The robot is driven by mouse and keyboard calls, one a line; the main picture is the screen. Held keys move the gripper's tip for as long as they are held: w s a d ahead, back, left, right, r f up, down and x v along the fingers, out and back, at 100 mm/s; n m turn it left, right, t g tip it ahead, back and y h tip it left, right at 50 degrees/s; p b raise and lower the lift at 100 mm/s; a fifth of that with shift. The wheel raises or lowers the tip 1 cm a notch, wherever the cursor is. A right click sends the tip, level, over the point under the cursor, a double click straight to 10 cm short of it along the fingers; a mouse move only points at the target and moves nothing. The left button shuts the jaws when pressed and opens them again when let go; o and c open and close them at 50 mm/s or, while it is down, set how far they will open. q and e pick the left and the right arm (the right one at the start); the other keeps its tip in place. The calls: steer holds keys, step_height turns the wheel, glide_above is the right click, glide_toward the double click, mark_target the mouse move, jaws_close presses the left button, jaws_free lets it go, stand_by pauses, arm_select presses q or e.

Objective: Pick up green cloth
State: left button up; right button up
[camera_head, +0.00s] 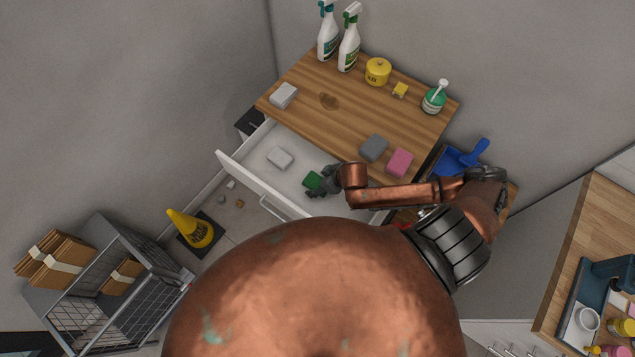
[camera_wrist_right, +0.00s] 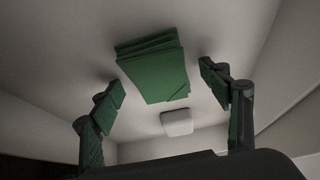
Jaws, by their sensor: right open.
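The green cloth (camera_head: 314,180) lies folded in the open white drawer (camera_head: 262,181) under the wooden counter. In the right wrist view the cloth (camera_wrist_right: 155,67) shows as a stack of green layers on the drawer floor. My right gripper (camera_head: 317,189) reaches into the drawer from the right, at the cloth. In the right wrist view its two green-padded fingers (camera_wrist_right: 160,88) are spread apart, one on each side of the cloth in the picture, with nothing between them gripped. The gripper hides part of the cloth in the head view. My left gripper is not in view.
A white block (camera_head: 280,158) lies in the drawer left of the cloth; it also shows in the right wrist view (camera_wrist_right: 177,122). A grey sponge (camera_head: 373,147) and a pink sponge (camera_head: 399,162) lie on the counter (camera_head: 330,121) above. The drawer front (camera_head: 243,183) stands out.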

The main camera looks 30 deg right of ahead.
steer(key=c, duration=1.1)
steer(key=shift+r+b, duration=0.1)
steer(key=shift+b, duration=0.3)
step_height(320, 180, up, 18)
steer(key=p, duration=0.3)
steer(key=shift+r, duration=0.15)
